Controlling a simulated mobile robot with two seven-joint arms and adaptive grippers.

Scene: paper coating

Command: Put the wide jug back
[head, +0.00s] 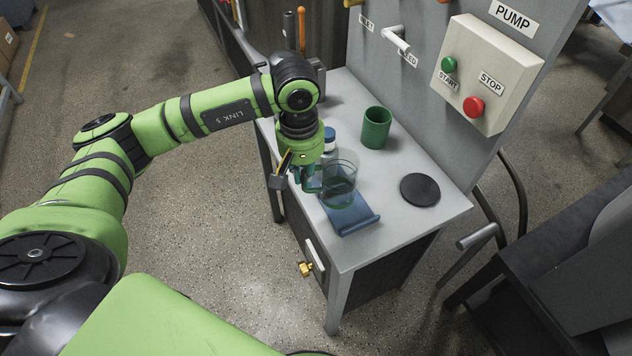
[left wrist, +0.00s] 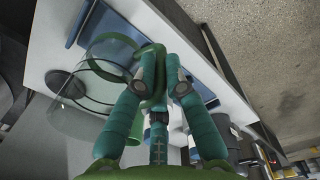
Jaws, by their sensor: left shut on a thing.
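The wide jug (head: 341,186) is a clear glass vessel with a green handle, at the front of the grey bench. My left gripper (head: 314,182) is shut on its handle, at the jug's left side. In the left wrist view my left gripper (left wrist: 160,82) closes around the green handle, with the clear jug wall (left wrist: 72,92) to its left. The jug looks upright and empty, over a blue tray (head: 357,224); I cannot tell whether it touches the tray. A round black pad (head: 420,190) lies bare to the jug's right. My right gripper is not in view.
A green cup (head: 376,128) stands behind the jug. A blue-lidded white jar (head: 329,140) is close behind my left gripper. A grey panel with a pump button box (head: 487,75) rises at the back. Bare bench lies between the tray and the pad.

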